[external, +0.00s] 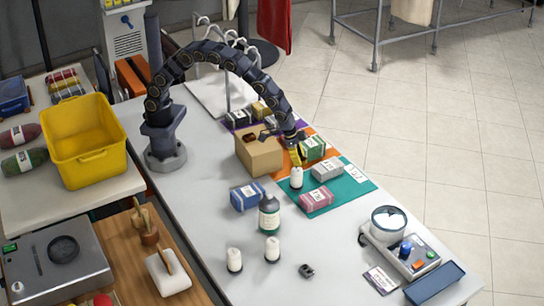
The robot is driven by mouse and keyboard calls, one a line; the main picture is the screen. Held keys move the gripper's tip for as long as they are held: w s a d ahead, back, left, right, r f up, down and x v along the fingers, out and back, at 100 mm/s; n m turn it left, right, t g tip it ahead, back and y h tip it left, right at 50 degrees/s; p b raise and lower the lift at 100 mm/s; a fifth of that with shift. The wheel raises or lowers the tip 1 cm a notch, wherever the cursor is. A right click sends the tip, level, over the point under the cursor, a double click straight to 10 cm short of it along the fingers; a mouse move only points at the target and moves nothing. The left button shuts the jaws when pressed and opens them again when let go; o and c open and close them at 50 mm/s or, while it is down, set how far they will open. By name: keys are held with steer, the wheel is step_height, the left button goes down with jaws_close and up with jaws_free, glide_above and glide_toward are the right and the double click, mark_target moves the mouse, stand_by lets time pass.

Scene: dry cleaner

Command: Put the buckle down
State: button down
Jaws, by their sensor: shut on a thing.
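My gripper (264,134) is at the end of the arm, which arches over from its base at the left. The view is too small to tell whether the buckle touches the box.
Coloured mats (352,187) with several labelled packets lie right of the box. A scale-like device (398,245) is at right. Bare table lies between them.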

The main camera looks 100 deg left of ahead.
steer(key=s+a+r+n+g+y, duration=0.1)
steer(key=s+a+r+n+y, duration=0.15)
steer(key=s+a+n, duration=0.95)
steer(key=s+a+f+m, duration=0.1)
steer(key=f, duration=0.1)
steer(key=s+a+f+m, duration=0.1)
steer(key=a+f, duration=0.1)
steer(key=f, duration=0.1)
steer(key=s+a+f+m, duration=0.1)
steer(key=f, duration=0.1)
steer(key=shift+s+a+f, duration=0.25)
steer(key=shift+s+f, duration=0.05)
steer(key=shift+f, duration=0.1)
steer(key=c, duration=0.8)
jaws_free()
steer(key=shift+c, duration=0.2)
steer(key=v, duration=1.2)
